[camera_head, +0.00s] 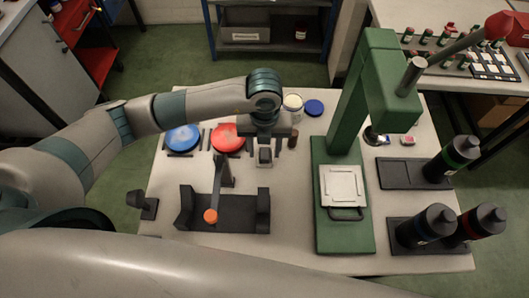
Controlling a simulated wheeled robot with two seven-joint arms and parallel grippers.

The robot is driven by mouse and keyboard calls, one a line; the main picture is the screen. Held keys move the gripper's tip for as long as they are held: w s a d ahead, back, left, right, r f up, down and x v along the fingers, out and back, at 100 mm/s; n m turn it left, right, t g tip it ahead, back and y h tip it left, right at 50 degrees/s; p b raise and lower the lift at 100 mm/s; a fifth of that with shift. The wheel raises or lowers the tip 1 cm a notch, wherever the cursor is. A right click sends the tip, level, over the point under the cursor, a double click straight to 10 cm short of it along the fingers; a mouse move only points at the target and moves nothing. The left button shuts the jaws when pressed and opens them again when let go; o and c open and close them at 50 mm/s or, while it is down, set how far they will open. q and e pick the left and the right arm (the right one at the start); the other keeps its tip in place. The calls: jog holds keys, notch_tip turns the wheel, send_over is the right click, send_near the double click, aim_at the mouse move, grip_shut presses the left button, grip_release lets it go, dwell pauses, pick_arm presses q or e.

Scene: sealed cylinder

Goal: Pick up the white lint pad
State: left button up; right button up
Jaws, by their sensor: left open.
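I cannot single out the white lint pad with certainty. An open jar (292,105) with a whitish top stands at the back of the table, just right of my left wrist; its contents are too small to tell. My left gripper (265,157) points down over the middle of the table, in front of the jar and to its left. It is open, and I see nothing clearly held in it. The arm partly hides the area behind it. My right gripper is out of view.
A green press (326,235) with a pale square plate (343,187) stands right of the gripper. A black cradle (240,213) is in front. Blue (183,138) and red (228,137) discs lie left, a blue lid (313,107) behind. Dark bottles (452,160) stand right.

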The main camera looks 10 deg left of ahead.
aim_at(264, 152)
pick_arm(q)
jog(key=shift+f, duration=0.2)
dwell(0.3)
jog(key=c, duration=1.1)
jog(key=shift+r, duration=0.1)
jog(key=shift+c, duration=0.2)
notch_tip(264, 152, up, 10)
jog(key=b, duration=0.2)
jog(key=shift+b, duration=0.35)
jog(key=shift+o, duration=0.5)
jog(key=shift+w, duration=0.1)
